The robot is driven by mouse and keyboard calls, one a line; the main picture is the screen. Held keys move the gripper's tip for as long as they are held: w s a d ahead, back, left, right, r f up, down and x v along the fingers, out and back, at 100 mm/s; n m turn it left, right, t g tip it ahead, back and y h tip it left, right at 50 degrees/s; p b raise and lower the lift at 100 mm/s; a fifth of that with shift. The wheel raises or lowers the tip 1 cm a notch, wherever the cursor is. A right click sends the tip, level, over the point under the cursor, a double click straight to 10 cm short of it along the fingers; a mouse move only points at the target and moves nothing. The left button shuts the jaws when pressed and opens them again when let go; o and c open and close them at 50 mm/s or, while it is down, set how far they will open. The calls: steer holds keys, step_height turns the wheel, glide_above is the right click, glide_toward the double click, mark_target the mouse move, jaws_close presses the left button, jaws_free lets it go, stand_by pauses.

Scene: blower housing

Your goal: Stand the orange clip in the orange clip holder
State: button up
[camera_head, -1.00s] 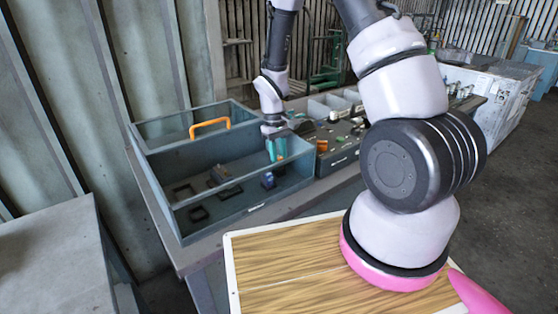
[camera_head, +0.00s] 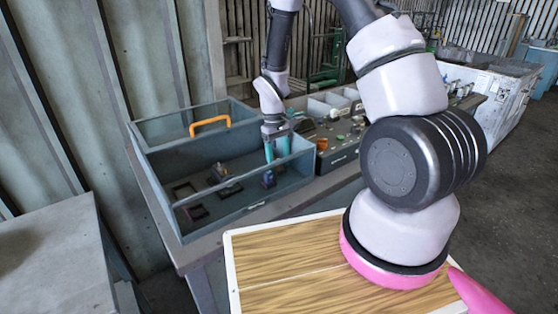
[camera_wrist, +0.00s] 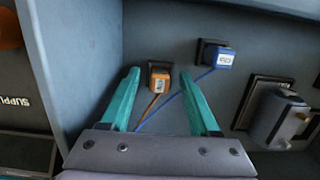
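The orange clip (camera_wrist: 161,86) is in the wrist view, upright against its black orange clip holder (camera_wrist: 152,66), with an orange wire running from it toward my gripper. It appears seated in the holder; how deep I cannot tell. My gripper (camera_head: 278,157) reaches down into the blue-grey toolbox in the head view. Its two teal fingers are open, one on each side of the orange clip, with gaps showing between them and the clip. In the head view I cannot make out the orange clip; the box front wall hides that corner.
The toolbox (camera_head: 160,155) has high walls close around my gripper. A wooden-topped board (camera_head: 285,285) lies in front.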

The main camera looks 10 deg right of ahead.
step_height(320, 180, up, 11)
steer(key=w, duration=0.1)
steer(key=shift+w+a+f, duration=0.15)
steer(key=shift+w+a, duration=0.1)
steer(key=shift+a, duration=0.05)
stand_by(0.4)
steer(key=s+d+r+m+t+y, duration=0.1)
steer(key=s+d+r+m+t, duration=0.15)
steer(key=r, duration=0.65)
steer(key=s+d+r+m+t+y, duration=0.1)
steer(key=s+r+m, duration=0.15)
steer(key=r, duration=0.65)
steer(key=s+d+r+m+t, duration=0.3)
steer(key=s+r+t, duration=0.2)
steer(key=s+r, duration=0.5)
steer(key=s, duration=0.3)
steer(key=shift+s+r+m+y, duration=0.3)
steer(key=shift+r+y, duration=0.05)
steer(key=shift+y, duration=0.05)
